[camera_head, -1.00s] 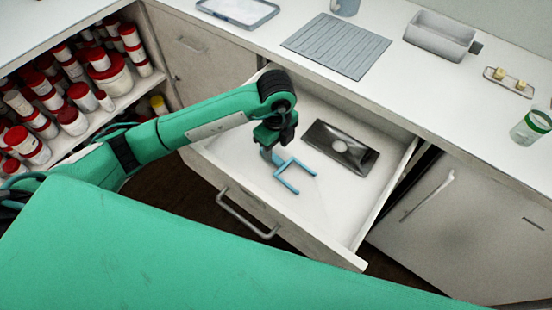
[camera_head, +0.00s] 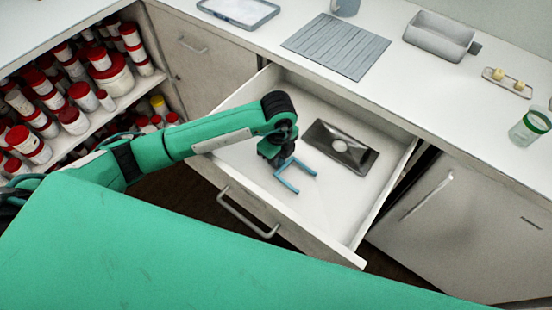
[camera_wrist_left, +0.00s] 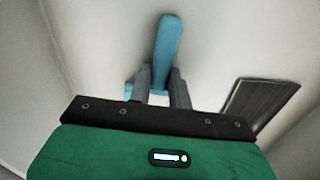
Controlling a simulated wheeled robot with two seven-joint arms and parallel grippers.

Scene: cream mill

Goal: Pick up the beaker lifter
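The beaker lifter, a blue two-pronged fork (camera_head: 298,178), lies in the open white drawer (camera_head: 325,205). Its prongs point right in the head view. My left gripper (camera_head: 274,161) is low over its handle end, pointing down, and hides the handle there. In the left wrist view the blue handle (camera_wrist_left: 168,38) runs between the two dark fingers of my left gripper (camera_wrist_left: 162,82). The fingers are apart, one on each side of it, with a pale gap visible between them. My right gripper is not in view.
A dark metal plate (camera_head: 359,157) with a pale round spot lies in the drawer beside the lifter. The counter above holds a grey ribbed mat (camera_head: 336,45) and a grey basin (camera_head: 438,38). Shelves of red-lidded jars (camera_head: 72,120) stand at the left.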

